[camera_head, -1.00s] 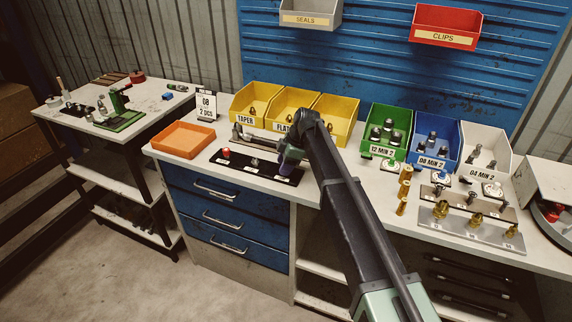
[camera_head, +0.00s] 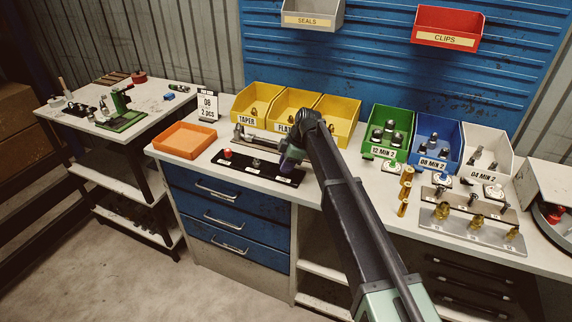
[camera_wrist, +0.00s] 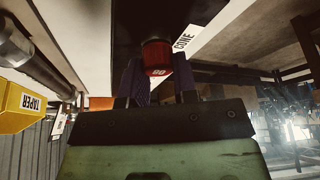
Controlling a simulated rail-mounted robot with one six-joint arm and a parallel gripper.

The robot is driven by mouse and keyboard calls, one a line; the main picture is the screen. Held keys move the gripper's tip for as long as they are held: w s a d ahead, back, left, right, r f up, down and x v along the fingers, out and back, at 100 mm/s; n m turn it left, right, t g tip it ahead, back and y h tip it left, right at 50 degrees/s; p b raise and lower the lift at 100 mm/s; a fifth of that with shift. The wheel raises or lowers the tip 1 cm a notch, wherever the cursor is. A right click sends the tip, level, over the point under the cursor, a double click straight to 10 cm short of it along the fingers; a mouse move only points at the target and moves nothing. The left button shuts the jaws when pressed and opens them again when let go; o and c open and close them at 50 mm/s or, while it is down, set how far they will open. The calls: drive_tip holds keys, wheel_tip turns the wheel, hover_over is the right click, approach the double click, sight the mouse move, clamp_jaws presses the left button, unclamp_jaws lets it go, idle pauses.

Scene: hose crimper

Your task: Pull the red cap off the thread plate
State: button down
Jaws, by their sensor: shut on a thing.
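The black thread plate (camera_head: 240,166) lies on the bench with several white labels along it. My gripper (camera_head: 290,160) is low over its right end in the head view, hiding what is between the fingers there. I cannot tell whether the cap still touches the plate. Another red piece (camera_head: 227,153) stands at the plate's left end.
An orange tray (camera_head: 184,139) is left of the plate. Yellow bins (camera_head: 288,108) stand behind it, and a yellow TAPER bin (camera_wrist: 22,106) shows in the wrist view. A metal rod lies between plate and bins.

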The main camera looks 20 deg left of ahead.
drive_tip(key=shift+r+p, duration=0.45)
drive_tip(key=shift+r, duration=0.05)
idle(0.3)
wheel_tip(320, 180, up, 8)
drive_tip(key=p, duration=0.8)
